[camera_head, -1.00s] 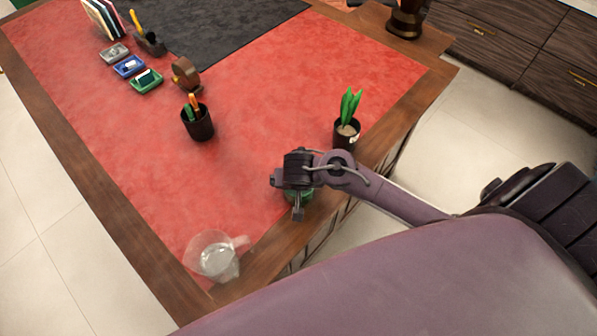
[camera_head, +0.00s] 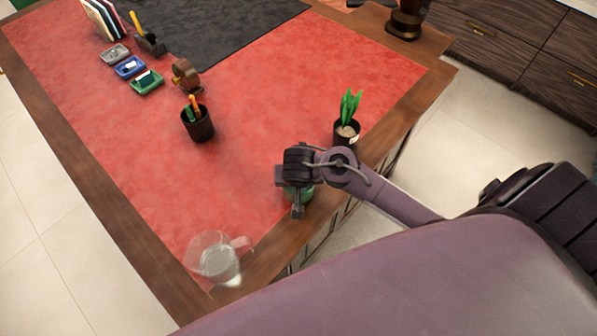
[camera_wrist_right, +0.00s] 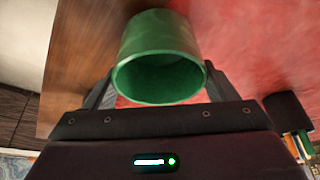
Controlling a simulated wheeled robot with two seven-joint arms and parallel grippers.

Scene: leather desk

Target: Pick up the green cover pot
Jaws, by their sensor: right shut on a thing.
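The green cover pot (camera_wrist_right: 160,48) is large in the right wrist view, with its open, empty mouth facing the camera. My right gripper (camera_wrist_right: 158,88) has one finger on each side of the pot and is shut on it. In the head view the gripper (camera_head: 291,196) is over the front right edge of the desk. It hides most of the green pot (camera_head: 306,191). I cannot tell whether the pot clears the desk top. My left gripper is not in view.
A glass pitcher of water (camera_head: 217,262) stands at the near corner. A potted plant (camera_head: 346,132) stands behind the gripper near the right edge. A black pen cup (camera_head: 198,126) and small trays (camera_head: 146,84) are farther left. The red middle is clear.

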